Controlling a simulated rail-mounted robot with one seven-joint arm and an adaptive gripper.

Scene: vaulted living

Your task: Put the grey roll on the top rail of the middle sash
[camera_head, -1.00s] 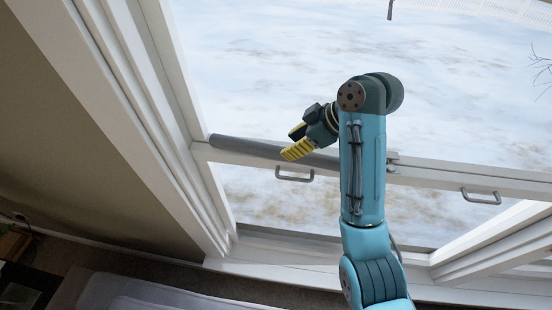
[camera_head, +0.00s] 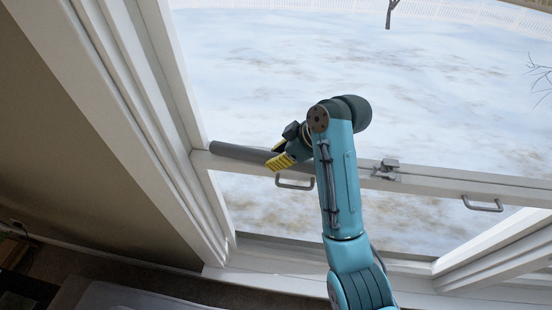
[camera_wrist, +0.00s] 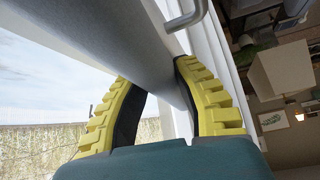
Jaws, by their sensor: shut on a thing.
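The grey roll (camera_head: 238,151) is a long cylinder lying lengthwise along the white top rail (camera_head: 440,185) of the window sash, towards its left end. Its right part is hidden behind my gripper and arm. My gripper (camera_head: 283,157), with yellow ribbed fingers, is shut around the roll. In the wrist view the roll (camera_wrist: 125,35) passes between the two fingers of my gripper (camera_wrist: 165,95). I cannot tell whether the roll rests on the rail or is held just above it.
A grey pull handle (camera_head: 295,184) sits on the sash just below my gripper. A metal latch (camera_head: 387,170) stands on the rail right of my arm, and another handle (camera_head: 482,204) is farther right. The white window frame (camera_head: 150,110) rises close on the left.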

